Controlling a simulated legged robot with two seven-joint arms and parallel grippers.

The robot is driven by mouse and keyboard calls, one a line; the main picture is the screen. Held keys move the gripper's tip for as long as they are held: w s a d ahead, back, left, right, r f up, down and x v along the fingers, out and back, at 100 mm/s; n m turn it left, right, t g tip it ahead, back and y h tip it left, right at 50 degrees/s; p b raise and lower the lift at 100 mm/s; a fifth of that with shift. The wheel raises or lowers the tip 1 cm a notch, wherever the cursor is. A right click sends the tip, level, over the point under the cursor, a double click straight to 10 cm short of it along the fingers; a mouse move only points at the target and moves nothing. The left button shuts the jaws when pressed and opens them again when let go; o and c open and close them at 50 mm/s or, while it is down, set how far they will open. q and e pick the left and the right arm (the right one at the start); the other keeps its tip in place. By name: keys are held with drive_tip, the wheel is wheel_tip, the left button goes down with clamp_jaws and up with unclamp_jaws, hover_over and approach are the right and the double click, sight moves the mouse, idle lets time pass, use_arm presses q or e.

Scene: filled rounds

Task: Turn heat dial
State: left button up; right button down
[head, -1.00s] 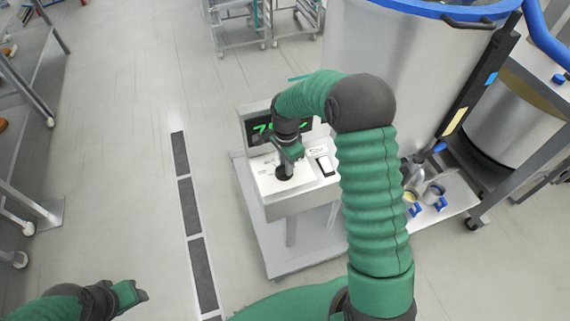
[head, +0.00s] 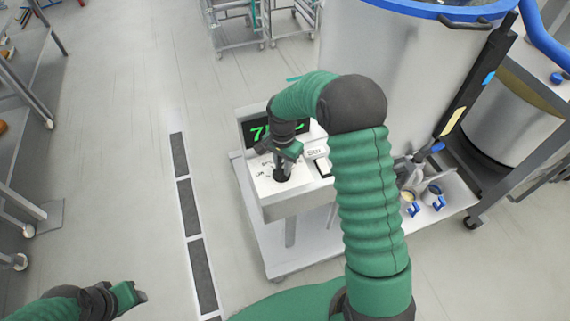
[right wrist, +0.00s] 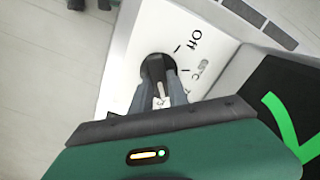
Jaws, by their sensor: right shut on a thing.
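The black heat dial (head: 282,173) sits on the sloped white face of a control box (head: 291,204). In the right wrist view the dial (right wrist: 154,68) is in front of a panel with "Off" and tick marks printed beside it. My right gripper (head: 285,165) reaches down over the panel, its two grey fingers (right wrist: 165,90) closed on the dial from both sides. Part of the dial is hidden by the fingers. My left gripper (head: 135,294) is at the lower left, away from the box; its fingers are too small to judge.
A green-lit display (head: 262,130) stands behind the dial, partly covered by my right arm. A white switch (head: 324,167) is right of the dial. A large steel vat (head: 405,60) stands behind right.

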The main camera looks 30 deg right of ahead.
drive_tip(key=n, duration=0.3)
drive_tip(key=shift+w+a+n, duration=0.15)
drive_tip(key=shift+a+n, duration=0.2)
drive_tip(key=shift+n, duration=0.05)
drive_tip(key=n, duration=0.3)
drive_tip(key=shift+n+p, duration=0.3)
drive_tip(key=shift+p, duration=0.1)
drive_tip(key=n, duration=0.3)
drive_tip(key=shift+a+n, duration=0.1)
drive_tip(key=shift+n, duration=0.2)
drive_tip(key=n+p, duration=0.1)
drive_tip(key=n, duration=0.2)
drive_tip(key=shift+n, duration=0.3)
drive_tip(key=n+p, duration=0.1)
drive_tip(key=n, duration=0.4)
drive_tip(key=shift+s, duration=0.2)
drive_tip(key=n+p, duration=0.1)
drive_tip(key=n, duration=0.4)
drive_tip(key=shift+r+n+p, duration=0.1)
drive_tip(key=shift+n+p, duration=0.3)
